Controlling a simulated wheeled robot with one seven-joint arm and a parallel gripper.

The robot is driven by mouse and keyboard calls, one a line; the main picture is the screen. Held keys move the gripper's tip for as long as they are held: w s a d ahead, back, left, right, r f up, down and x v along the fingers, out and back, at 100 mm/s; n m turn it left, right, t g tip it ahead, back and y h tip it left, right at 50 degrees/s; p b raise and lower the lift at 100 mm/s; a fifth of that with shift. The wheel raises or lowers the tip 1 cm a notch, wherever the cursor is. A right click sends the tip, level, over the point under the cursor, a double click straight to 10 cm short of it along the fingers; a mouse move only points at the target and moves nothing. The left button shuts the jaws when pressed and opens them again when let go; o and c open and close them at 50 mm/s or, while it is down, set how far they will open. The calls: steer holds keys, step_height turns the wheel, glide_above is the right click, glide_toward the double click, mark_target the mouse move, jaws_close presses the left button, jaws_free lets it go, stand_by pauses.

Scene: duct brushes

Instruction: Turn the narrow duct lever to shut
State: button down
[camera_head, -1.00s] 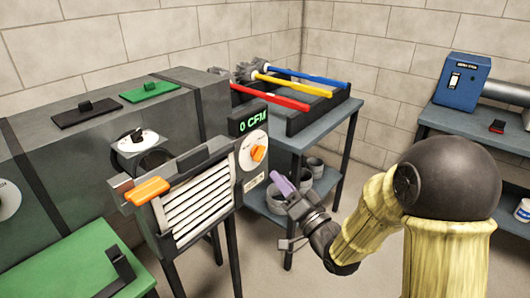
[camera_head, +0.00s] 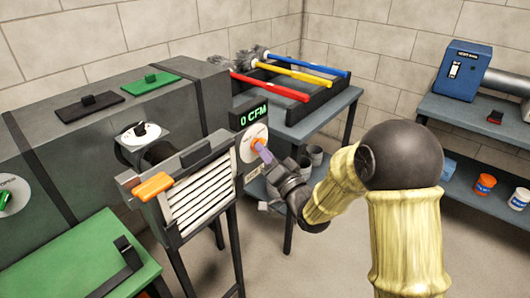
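A round white plate with a small black lever (camera_head: 140,130) sits on the narrow round duct (camera_head: 157,153) between the big grey duct box and the louvred unit. A white dial with an orange knob (camera_head: 258,144) is on the right end of the louvred unit. My gripper (camera_head: 263,151), with purple fingers, is right at this knob, overlapping it in view. I cannot tell whether it touches the knob or how far apart its fingers are. A green lever (camera_head: 6,199) on another white plate shows at the left edge.
A display (camera_head: 252,116) reads "0 CFM". An orange handle (camera_head: 154,186) sticks out from the louvred unit (camera_head: 203,195). Red, yellow and blue brushes lie in a black rack (camera_head: 325,94) behind. A green panel (camera_head: 85,262) is at lower left. Floor is open at lower middle.

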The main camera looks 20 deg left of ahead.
steer(key=shift+f+n+b, duration=0.2)
steer(key=shift+n+b, duration=0.2)
steer(key=shift+b, duration=0.25)
steer(key=n+g+y+b, duration=0.1)
steer(key=n+g+b, duration=0.2)
steer(key=n, duration=0.5)
steer(key=w+n+g+y+b, duration=0.1)
steer(key=n+g+y+b, duration=0.1)
steer(key=n+g+b, duration=0.2)
steer(key=n+g+y+b, duration=0.1)
steer(key=n+g+b, duration=0.3)
steer(key=n+b, duration=0.3)
steer(key=shift+w+d+r+n+y, duration=0.1)
steer(key=shift+d+n+y, duration=0.05)
steer(key=shift+n, duration=1.25)
steer(key=shift+w+d+n+y, duration=0.1)
steer(key=shift+d+n+y, duration=0.05)
steer(key=shift+n, duration=1.25)
steer(key=c, duration=1.5)
jaws_free()
